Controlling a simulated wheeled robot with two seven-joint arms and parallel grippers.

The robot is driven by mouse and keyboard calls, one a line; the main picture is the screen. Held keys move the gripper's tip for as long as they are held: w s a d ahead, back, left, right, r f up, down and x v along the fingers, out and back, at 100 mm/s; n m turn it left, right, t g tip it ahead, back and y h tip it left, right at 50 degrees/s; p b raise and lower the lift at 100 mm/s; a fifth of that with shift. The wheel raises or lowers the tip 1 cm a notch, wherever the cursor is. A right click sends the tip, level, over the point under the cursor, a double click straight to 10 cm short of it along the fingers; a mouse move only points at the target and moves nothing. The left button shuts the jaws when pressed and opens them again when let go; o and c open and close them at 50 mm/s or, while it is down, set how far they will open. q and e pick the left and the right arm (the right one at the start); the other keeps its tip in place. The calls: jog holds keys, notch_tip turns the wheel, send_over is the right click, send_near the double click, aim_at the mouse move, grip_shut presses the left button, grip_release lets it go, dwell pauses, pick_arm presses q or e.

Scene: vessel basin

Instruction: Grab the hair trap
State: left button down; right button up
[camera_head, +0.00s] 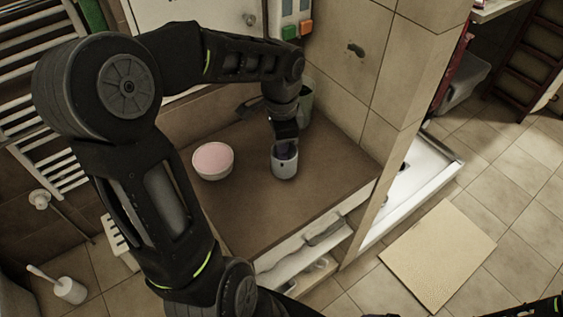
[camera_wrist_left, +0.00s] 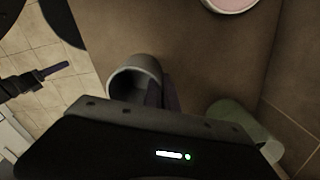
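A small pale grey cup-like vessel (camera_head: 285,165) stands on the brown counter; I cannot tell for sure whether it is the hair trap. My left gripper (camera_head: 286,146) points down at its mouth, with purplish fingers over or inside the rim. In the left wrist view the grey vessel (camera_wrist_left: 138,74) shows its dark opening, and a finger is at its right side. Whether the fingers touch or squeeze it is hidden by the gripper body. My right gripper (camera_wrist_left: 52,72) shows only partly at the left of the wrist view, above the floor, away from the vessel.
A pink-filled white bowl (camera_head: 212,160) stands left of the vessel on the brown counter (camera_head: 325,182). A grey-green container (camera_head: 306,103) stands close behind, against the tiled wall (camera_head: 350,85). Bare counter lies to the right and front. A beige mat (camera_head: 438,255) lies on the floor.

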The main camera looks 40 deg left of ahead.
pick_arm(q)
jog(key=shift+r, duration=1.85)
